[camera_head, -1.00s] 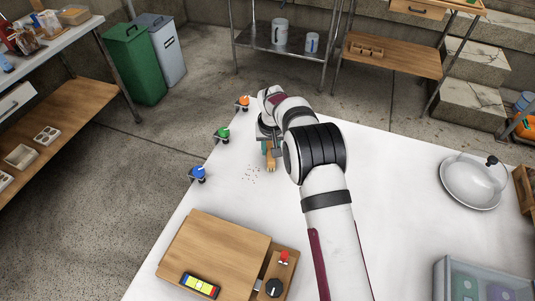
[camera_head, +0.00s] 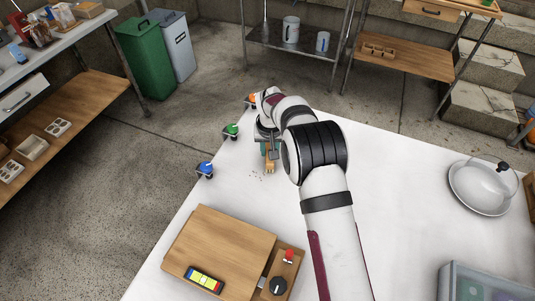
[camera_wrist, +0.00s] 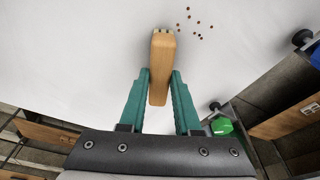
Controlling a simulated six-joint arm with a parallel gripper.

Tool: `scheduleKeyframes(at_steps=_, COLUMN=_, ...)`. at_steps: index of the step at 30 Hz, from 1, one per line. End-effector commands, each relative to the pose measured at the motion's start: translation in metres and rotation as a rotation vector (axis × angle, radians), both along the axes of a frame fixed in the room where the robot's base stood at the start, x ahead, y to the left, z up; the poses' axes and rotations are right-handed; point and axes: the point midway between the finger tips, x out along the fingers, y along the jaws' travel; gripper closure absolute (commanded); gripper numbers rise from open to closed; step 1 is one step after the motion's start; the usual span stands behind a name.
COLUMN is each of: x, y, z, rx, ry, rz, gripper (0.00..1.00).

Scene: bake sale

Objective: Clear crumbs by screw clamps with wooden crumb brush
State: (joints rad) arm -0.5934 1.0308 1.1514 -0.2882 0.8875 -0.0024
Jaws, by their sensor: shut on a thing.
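The wooden crumb brush (camera_wrist: 162,60) is between the green fingers of my gripper (camera_wrist: 160,80), which is shut on its handle. In the head view the brush (camera_head: 270,165) shows just below my gripper (camera_head: 268,147), at the table's left side; whether it touches the table is unclear. Dark crumbs (camera_head: 256,176) lie on the white table just left of the brush. In the wrist view several brown crumbs (camera_wrist: 197,25) lie right of the brush's far end. Blue (camera_head: 206,169), green (camera_head: 231,131) and orange (camera_head: 251,101) screw clamps sit along the left table edge; the orange one is partly hidden by my arm.

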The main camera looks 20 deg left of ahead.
Motion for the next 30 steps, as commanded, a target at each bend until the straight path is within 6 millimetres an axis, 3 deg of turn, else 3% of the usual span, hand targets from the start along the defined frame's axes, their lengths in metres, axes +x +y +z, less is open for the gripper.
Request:
scheduleKeyframes(at_steps=7, x=0.022, y=-0.001, z=-0.001, rx=0.000, ry=0.000, rz=-0.001, gripper=1.00)
scheduleKeyframes(at_steps=25, x=-0.035, y=-0.001, z=-0.001, rx=-0.002, ry=0.004, rz=0.002, gripper=1.00)
scheduleKeyframes(at_steps=30, x=-0.017, y=0.000, z=-0.001, rx=-0.001, ry=0.001, rz=-0.001, gripper=1.00)
